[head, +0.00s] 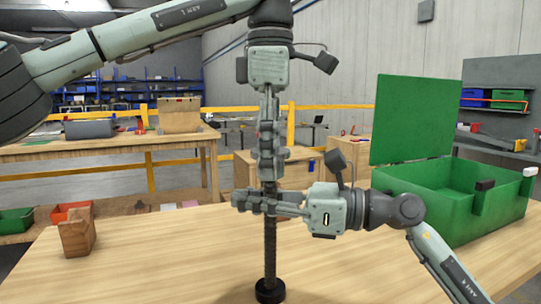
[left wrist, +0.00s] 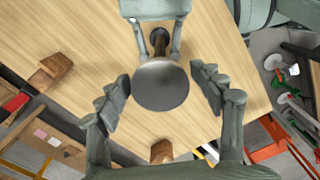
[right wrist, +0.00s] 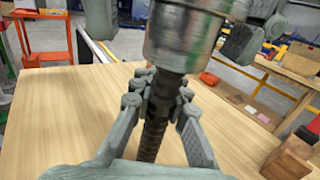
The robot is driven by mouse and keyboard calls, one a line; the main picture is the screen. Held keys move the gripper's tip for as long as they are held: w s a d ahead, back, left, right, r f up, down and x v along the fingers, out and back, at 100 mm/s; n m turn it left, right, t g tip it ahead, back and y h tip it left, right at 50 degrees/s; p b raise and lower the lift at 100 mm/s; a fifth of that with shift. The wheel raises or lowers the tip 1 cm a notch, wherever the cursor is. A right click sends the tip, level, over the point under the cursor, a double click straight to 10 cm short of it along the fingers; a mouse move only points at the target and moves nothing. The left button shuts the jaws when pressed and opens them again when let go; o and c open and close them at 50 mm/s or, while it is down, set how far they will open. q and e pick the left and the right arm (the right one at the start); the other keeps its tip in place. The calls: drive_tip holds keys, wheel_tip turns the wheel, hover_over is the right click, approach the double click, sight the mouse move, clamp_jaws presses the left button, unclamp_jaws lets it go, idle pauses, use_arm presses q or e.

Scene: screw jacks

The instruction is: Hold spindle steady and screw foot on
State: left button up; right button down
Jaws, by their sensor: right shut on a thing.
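The dark threaded spindle (head: 270,240) stands upright on the table on a round black base (head: 270,290). My right gripper (head: 250,202) comes in from the right and is shut around the spindle's upper part; its fingers also flank the spindle (right wrist: 155,125) in the right wrist view. The foot, a grey metal cylinder (right wrist: 190,35), is over the spindle's top. From above in the left wrist view it shows as a dark disc (left wrist: 161,86). My left gripper (head: 268,160) points down over it, fingers open on either side with narrow gaps. How far the foot is threaded is hidden.
The wooden table (head: 150,260) is mostly clear. A brown wooden block (head: 76,235) stands at its left. An open green box (head: 440,195) with a raised lid stands at the right. Workbenches and a yellow rail are behind.

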use_arm(q)
drive_tip(key=shift+r, duration=0.1)
wheel_tip(320, 180, up, 12)
idle(0.8)
use_arm(e)
drive_tip(key=c, duration=1.4)
unclamp_jaws()
drive_tip(key=v, duration=1.2)
